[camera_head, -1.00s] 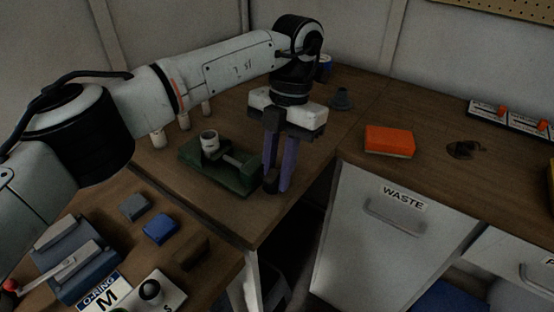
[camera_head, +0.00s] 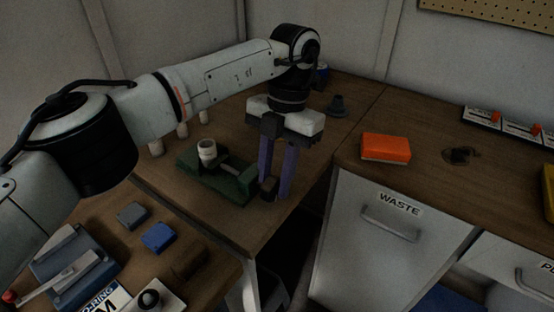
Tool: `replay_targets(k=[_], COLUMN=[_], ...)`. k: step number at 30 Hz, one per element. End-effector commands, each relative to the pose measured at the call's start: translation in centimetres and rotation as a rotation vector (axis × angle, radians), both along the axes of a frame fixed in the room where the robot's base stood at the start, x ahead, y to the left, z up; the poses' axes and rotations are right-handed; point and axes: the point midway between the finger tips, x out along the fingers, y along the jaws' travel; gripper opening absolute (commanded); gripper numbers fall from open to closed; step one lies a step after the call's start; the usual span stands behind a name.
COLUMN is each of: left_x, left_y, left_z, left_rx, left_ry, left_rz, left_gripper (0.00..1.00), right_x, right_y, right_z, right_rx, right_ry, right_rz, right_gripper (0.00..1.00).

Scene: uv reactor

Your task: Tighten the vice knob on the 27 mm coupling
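The green vice (camera_head: 238,188) stands on the wooden bench, left of centre. The white ring-shaped coupling (camera_head: 207,150) sits upright at its left end. The vice's screw runs right towards the dark knob (camera_head: 268,188). My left gripper (camera_head: 276,186) comes down from above at the knob, its two purple fingers pointing down and a gap showing between them. The knob overlaps the lower end of the left finger in this view; whether either finger touches it I cannot tell. My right gripper is not in view.
An orange block (camera_head: 386,148) lies on the right bench above the WASTE drawer (camera_head: 392,225). Small pale cylinders (camera_head: 182,130) stand behind the vice. Blue (camera_head: 158,238) and grey (camera_head: 132,215) blocks lie front left. A dark cone-like piece (camera_head: 337,106) stands behind the gripper.

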Motion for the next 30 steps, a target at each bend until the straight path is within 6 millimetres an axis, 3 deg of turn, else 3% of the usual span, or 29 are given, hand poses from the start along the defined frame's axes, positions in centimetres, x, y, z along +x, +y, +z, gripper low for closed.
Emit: replay_targets(k=[9, 14, 22, 30], left_x=[0.9, 1.3, 1.8, 1.8], left_y=[-0.7, -1.1, -1.3, -1.3], left_z=[5.9, 8.1, 9.5, 9.8], left_rx=[0.001, 0.0, 0.0, -0.001], left_ry=[-0.002, -0.002, -0.003, -0.002], left_rz=[0.001, 0.001, 0.0, -0.001], left_gripper=[0.27, 0.27, 0.27, 0.27], right_x=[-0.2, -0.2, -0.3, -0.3], right_y=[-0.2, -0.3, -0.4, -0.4], right_z=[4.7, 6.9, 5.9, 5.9], right_rx=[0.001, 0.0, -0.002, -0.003], right_ry=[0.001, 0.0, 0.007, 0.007], right_rz=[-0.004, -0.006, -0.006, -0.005], right_gripper=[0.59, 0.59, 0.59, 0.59])
